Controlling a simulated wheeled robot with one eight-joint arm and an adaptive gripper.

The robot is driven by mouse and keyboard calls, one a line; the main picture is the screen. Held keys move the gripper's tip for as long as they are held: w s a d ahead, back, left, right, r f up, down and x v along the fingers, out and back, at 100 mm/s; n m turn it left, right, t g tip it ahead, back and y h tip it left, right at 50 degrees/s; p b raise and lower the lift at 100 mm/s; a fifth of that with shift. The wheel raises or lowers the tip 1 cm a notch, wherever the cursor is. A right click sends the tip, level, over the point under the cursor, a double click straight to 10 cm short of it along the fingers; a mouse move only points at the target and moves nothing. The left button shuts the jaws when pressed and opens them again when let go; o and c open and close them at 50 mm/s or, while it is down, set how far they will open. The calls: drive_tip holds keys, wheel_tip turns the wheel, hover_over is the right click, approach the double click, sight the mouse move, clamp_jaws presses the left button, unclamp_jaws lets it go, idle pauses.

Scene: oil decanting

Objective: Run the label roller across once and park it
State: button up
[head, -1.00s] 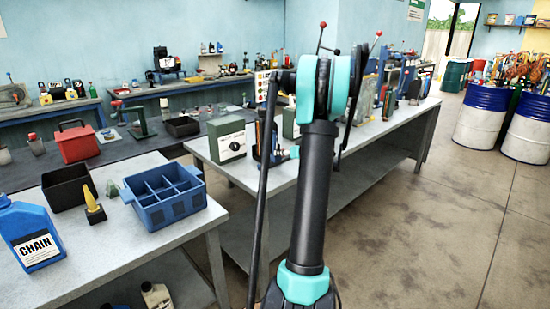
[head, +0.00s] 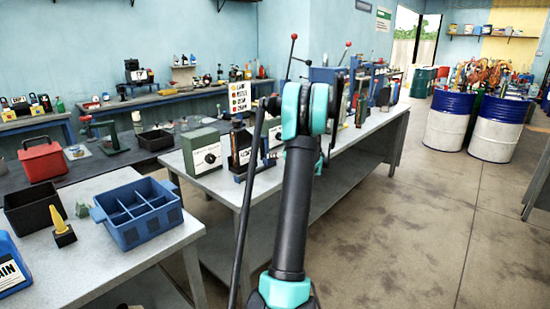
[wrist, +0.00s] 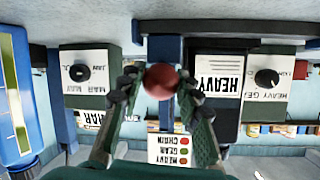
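I cannot identify the label roller for certain. In the wrist view, which is upside down, a red ball knob (wrist: 161,78) sits between the two fingers of my gripper (wrist: 158,84). The fingers are apart, with a narrow gap beside the ball; I cannot tell whether either touches it. A blue post (wrist: 170,48) is behind the knob. Beside it is a dark unit with a HEAVY label (wrist: 218,77). In the head view, a dark unit in a blue frame (head: 240,150) stands on the bench, and my arm hides my gripper.
Green dial boxes (head: 203,152) stand on the long grey bench (head: 225,186), with a colour-key sign (head: 238,92) behind. A blue divided crate (head: 140,222), a black bin (head: 32,207) and a yellow-nozzled item (head: 60,227) occupy the near table. Blue-and-white drums (head: 448,123) stand right; the floor between is clear.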

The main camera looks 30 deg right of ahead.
drive_tip(key=o, duration=0.4)
drive_tip(key=shift+d, duration=0.35)
drive_tip(key=shift+o, duration=0.2)
drive_tip(key=v, duration=1.2)
